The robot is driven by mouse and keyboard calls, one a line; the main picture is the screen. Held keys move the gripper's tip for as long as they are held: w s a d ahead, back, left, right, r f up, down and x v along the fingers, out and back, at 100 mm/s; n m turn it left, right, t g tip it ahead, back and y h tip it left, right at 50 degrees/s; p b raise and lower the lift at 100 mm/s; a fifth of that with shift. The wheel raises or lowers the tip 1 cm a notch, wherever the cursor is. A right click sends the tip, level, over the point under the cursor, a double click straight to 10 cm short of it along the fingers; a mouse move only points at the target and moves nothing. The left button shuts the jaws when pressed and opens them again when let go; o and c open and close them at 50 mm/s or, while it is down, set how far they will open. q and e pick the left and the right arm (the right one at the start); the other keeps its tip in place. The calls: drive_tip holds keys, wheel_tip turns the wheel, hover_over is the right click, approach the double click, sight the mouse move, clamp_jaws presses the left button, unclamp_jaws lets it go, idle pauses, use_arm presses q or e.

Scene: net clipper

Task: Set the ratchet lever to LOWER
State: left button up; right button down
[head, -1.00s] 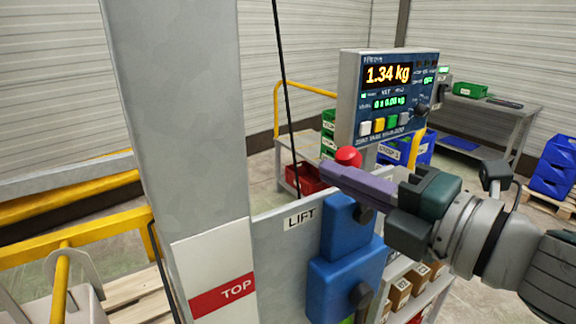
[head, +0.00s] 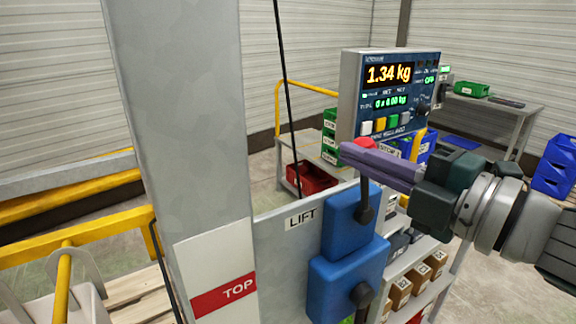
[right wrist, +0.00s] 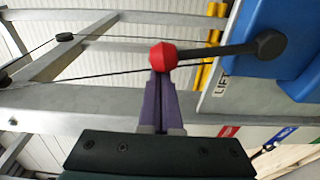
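The ratchet lever is a black arm (head: 366,200) on the upper blue housing (head: 345,228), with a red knob (head: 365,142) at its top. In the head view it stands about upright, and the purple fingers hide part of it. In the right wrist view the red knob (right wrist: 163,55) sits right at the fingertips, and the black arm (right wrist: 215,51) runs right to its pivot. My right gripper (head: 346,152) has its purple fingers together at the knob; whether they touch it is unclear. A LIFT label (head: 301,217) is left of the housing. No LOWER label is readable. My left gripper is out of view.
A scale display (head: 388,90) reading 1.34 kg stands just behind the knob. A lower blue housing (head: 335,280) with a black lever is below. A grey post (head: 190,120) with a TOP sign rises at left. Shelves with boxes (head: 400,292) stand behind at right.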

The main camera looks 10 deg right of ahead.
drive_tip(key=w+d+m+t+b, duration=0.1)
drive_tip(key=w+d+m+b, duration=0.1)
drive_tip(key=d+m, duration=0.5)
drive_tip(key=shift+w+d+r+m, duration=0.25)
drive_tip(key=shift+w+m, duration=0.1)
drive_tip(key=shift+m, duration=0.05)
idle(0.4)
